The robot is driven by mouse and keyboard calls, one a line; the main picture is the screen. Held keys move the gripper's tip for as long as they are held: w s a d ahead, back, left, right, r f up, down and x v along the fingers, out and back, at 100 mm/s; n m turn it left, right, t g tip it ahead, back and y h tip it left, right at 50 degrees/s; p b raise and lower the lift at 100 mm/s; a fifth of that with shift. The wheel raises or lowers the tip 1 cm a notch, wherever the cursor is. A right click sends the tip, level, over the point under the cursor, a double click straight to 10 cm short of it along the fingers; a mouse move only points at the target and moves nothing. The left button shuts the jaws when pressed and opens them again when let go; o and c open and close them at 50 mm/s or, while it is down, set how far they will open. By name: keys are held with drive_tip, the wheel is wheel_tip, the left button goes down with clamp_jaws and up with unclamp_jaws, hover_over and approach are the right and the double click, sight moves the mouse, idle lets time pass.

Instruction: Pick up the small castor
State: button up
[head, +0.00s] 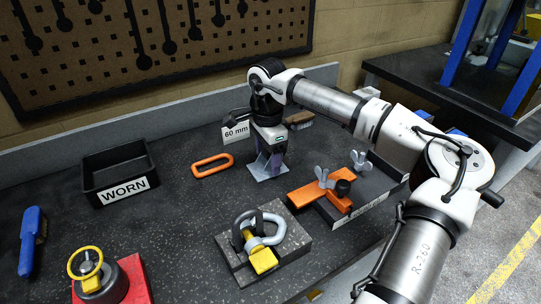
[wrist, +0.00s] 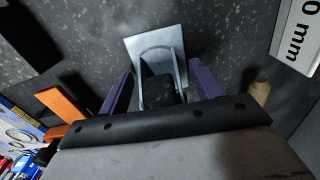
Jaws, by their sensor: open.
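The small castor (wrist: 158,52) shows in the wrist view as a light grey plate and fork with a dark wheel partly hidden by my gripper. In the head view its grey plate (head: 268,171) shows at the back middle of the bench, below my gripper. My gripper (wrist: 160,72) is open, pointing down, with one purple finger on each side of the castor's fork and wheel. I cannot tell whether either finger touches it. In the head view my gripper (head: 269,160) hides much of the castor.
A "60 mm" sign (head: 236,132) and a wooden-handled brush (head: 300,118) stand close behind. An orange link (head: 212,165) lies to the left, beyond it a black "WORN" bin (head: 100,160). A shackle on a grey block (head: 296,240) is in front; an orange clamp piece (head: 310,194) is at right.

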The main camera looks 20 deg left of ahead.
drive_tip(key=c, duration=1.3)
